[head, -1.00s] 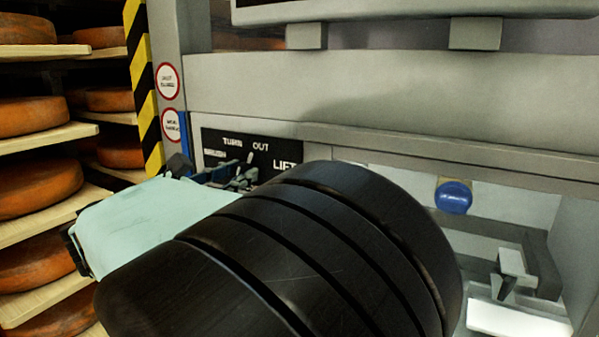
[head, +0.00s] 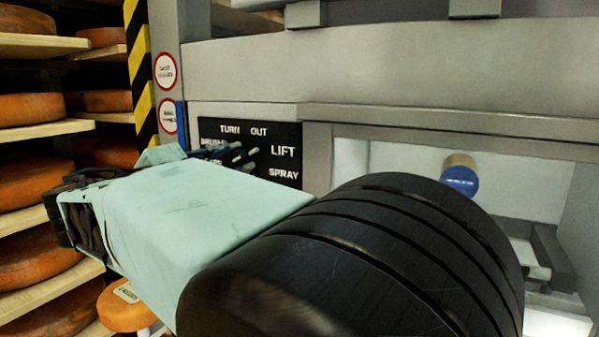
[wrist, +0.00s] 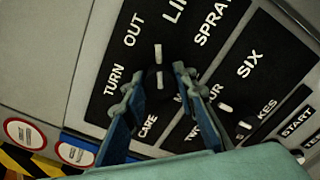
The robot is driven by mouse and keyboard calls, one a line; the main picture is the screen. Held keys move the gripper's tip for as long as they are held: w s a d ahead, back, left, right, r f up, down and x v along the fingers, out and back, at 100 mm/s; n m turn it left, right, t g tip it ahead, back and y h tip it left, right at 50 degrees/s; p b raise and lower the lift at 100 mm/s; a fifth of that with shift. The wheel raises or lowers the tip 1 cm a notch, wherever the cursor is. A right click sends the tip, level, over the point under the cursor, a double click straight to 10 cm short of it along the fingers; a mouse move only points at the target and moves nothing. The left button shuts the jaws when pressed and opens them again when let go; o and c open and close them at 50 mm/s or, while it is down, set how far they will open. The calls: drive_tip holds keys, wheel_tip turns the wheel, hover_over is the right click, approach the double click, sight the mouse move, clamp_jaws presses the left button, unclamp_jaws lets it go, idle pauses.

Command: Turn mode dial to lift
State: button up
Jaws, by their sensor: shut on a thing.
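The mode dial is a dark knob with white marks (wrist: 159,79) on a black label panel (wrist: 125,72); TURN, OUT, LIFT, SPRAY and CARE are printed around it. In the wrist view the white marks point up, roughly between OUT and LIFT; the exact setting is hard to tell. My gripper (wrist: 156,84) is shut on the dial, one finger on each side. In the head view my gripper (head: 238,153) reaches the panel (head: 284,135) from the left, and its fingers and body hide part of the dial and the lower-left labels.
A second dial (wrist: 225,108) with SIX sits close by on the panel, with a START label (wrist: 296,122) beyond. A blue round knob (head: 460,181) sticks out at the right. Orange cheese wheels (head: 32,117) fill shelves at the left, beside a yellow-black striped post (head: 138,60).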

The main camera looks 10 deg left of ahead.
drive_tip(key=shift+f+m+b, duration=0.1)
drive_tip(key=shift+m+b, duration=0.4)
drive_tip(key=shift+m, duration=0.2)
drive_tip(key=o, duration=1.1)
drive_tip(key=v, duration=1.2)
